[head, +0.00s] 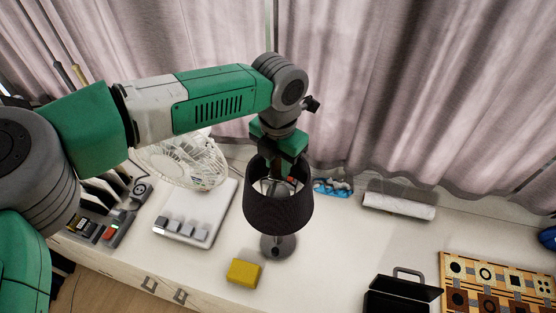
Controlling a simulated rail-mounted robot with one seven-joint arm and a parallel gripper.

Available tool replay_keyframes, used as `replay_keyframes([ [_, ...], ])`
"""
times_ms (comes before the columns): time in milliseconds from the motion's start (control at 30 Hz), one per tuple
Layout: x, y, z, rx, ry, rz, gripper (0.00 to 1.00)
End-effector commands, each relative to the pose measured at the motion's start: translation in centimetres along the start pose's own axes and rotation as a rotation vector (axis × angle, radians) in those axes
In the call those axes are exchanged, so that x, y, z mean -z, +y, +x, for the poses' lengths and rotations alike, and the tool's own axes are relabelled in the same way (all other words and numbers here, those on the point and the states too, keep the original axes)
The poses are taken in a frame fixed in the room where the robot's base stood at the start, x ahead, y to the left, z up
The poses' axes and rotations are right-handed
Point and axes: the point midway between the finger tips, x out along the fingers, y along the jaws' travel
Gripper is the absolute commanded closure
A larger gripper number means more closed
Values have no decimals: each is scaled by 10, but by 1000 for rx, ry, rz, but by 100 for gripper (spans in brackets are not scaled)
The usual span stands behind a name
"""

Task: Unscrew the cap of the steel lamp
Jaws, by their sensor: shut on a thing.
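The steel lamp has a dark, ribbed shade (277,212) and a round grey base (278,246) on the white cabinet top. It stands upright near the middle of the head view. My gripper (280,183) points down from above into the open top of the shade. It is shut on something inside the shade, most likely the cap. The cap and the fingertips are largely hidden by the shade rim and the gripper itself.
A yellow block (243,272) lies in front of the lamp. A white fan (182,160) and a white board with grey blocks (197,213) stand left. A blue item (332,187), white roll (398,205), black case (402,294) and patterned board (500,283) lie right. Curtains hang behind.

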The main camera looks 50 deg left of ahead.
Motion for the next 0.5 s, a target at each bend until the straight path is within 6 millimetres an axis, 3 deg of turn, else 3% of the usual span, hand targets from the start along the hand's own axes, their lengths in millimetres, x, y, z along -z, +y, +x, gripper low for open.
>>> replay_keyframes([
  [233,0,0,1,-1,-1,-319,98],
  [500,0,0,0,0,0,-357,98],
])
